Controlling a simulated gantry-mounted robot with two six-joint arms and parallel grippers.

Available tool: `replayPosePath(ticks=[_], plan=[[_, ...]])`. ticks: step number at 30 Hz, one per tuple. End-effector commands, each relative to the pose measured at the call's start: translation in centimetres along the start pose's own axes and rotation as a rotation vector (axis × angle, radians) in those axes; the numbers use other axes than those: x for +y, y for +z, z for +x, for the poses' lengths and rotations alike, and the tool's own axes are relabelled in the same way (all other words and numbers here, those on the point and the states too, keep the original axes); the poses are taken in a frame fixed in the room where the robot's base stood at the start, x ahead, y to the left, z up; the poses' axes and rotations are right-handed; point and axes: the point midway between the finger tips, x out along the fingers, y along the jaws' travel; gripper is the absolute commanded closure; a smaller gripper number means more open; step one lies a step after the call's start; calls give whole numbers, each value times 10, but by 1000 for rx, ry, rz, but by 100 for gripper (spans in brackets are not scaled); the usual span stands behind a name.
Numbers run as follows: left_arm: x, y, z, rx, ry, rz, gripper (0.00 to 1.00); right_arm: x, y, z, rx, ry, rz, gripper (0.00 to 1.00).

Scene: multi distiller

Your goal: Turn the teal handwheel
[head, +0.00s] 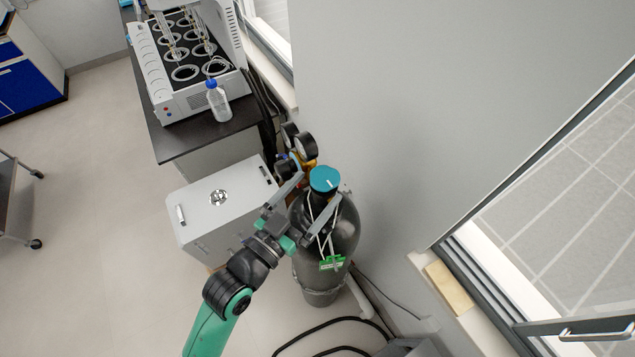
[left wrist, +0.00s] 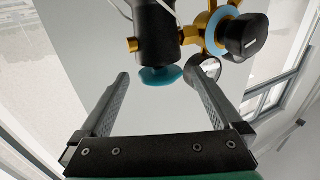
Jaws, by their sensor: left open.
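The teal handwheel (head: 324,178) is a round knob on top of a dark gas cylinder (head: 342,232) in the head view. In the left wrist view the handwheel (left wrist: 161,76) shows beyond the fingertips, between the two fingers and apart from both. My left gripper (head: 314,186) is open around the top of the cylinder, one finger on each side of the handwheel in the head view. The left gripper (left wrist: 160,80) is empty in the left wrist view. My right gripper is in neither view.
A brass regulator (left wrist: 214,32) with dark gauges (head: 305,146) sits beside the handwheel. A light grey cabinet (head: 203,222) stands left of the cylinder, and a dark bench (head: 190,145) with a clear bottle (head: 218,103) lies behind. A grey wall (head: 400,110) is close on the right.

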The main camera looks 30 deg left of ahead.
Motion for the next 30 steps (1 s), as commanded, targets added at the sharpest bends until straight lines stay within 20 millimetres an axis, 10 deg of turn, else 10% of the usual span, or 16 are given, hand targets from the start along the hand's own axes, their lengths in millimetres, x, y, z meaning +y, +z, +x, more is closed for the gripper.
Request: replayPosePath(ticks=[12,25,30], plan=[[0,0,18,0,-1,1,0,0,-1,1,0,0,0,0],[0,0,17,0,-1,1,75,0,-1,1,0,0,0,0],[-2,2,18,-4,12,-2,75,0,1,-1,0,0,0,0]])
